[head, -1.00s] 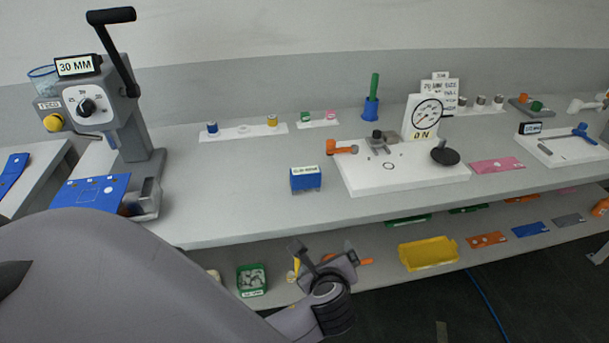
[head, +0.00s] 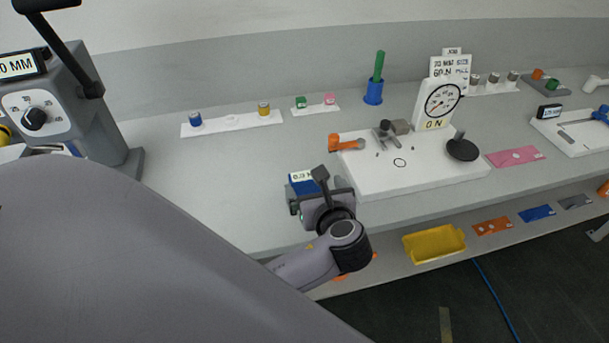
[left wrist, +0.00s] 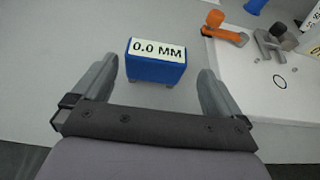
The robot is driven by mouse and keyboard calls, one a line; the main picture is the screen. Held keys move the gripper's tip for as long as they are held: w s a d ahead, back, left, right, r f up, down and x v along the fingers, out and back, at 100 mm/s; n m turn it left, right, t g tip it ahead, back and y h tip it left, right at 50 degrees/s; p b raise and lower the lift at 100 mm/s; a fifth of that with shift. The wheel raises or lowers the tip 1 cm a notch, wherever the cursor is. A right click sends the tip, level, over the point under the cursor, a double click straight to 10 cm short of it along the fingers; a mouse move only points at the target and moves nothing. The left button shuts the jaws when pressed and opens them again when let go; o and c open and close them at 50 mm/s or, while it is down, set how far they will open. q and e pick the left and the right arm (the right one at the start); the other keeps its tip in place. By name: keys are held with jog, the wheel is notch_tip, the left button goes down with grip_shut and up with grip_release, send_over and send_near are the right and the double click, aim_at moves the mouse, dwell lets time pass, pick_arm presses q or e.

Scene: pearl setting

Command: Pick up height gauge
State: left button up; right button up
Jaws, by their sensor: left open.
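The height gauge is a small blue block with a white sign reading 0.0 MM; it stands on the bench. In the head view the height gauge (head: 301,185) is partly hidden behind my left gripper (head: 320,190). In the left wrist view the height gauge (left wrist: 155,68) shows whole, just beyond and between the spread fingers of my left gripper (left wrist: 158,85). The fingers are open, with a gap on each side of the block, and do not touch it. My right gripper is not in view.
A white test plate (head: 420,180) with a dial gauge (head: 441,100) and an orange clamp (head: 345,142) stands right of the block. A grey press (head: 60,100) stands at left. A yellow tray (head: 434,243) is on the lower shelf. Bench left of the block is clear.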

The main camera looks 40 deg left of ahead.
aim_at(306, 173)
pick_arm(q)
jog(key=shift+a+r+x, duration=0.1)
jog(key=shift+r+x, duration=0.05)
jog(key=shift+x, duration=1.65)
jog(key=shift+a+r+x, duration=0.15)
jog(key=shift+x, duration=1.65)
jog(key=shift+s+d, duration=0.1)
jog(key=c, duration=0.9)
jog(key=shift+r, duration=0.1)
notch_tip(306, 173, up, 20)
jog(key=p, duration=0.2)
jog(key=s+d+f+m+t+h, duration=0.5)
jog(key=s+d+f+m+h, duration=0.1)
jog(key=d+m+h, duration=0.3)
jog(key=shift+s+d+f+m+h, duration=0.4)
jog(key=shift+s+d+h, duration=0.2)
jog(key=shift+s, duration=0.3)
